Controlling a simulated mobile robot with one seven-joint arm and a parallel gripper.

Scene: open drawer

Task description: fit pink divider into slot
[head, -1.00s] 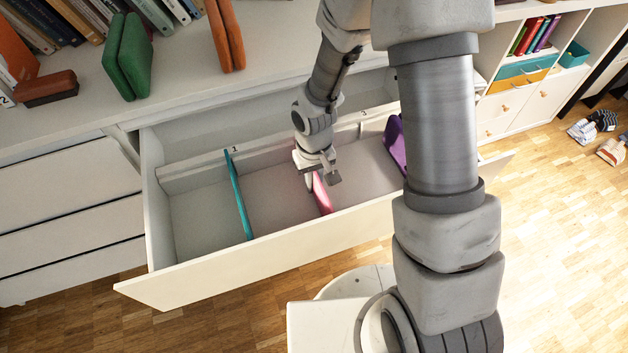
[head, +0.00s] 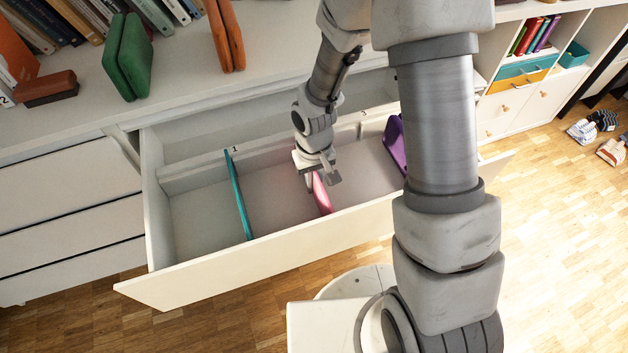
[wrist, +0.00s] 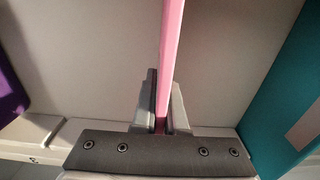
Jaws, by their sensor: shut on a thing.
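The pink divider (head: 322,195) stands upright inside the open drawer (head: 240,262), between a teal divider and a purple piece. My gripper (head: 318,178) is shut on its top edge. In the wrist view the pink divider (wrist: 172,60) runs up between the two fingers of my gripper (wrist: 162,105), which press on both sides. In the head view my gripper hides the divider's far end and the slot there, so I cannot tell whether it is seated.
The teal divider (head: 238,195) stands across the drawer at the left, near a label. The purple piece (head: 395,148) is at the right, partly behind my arm.

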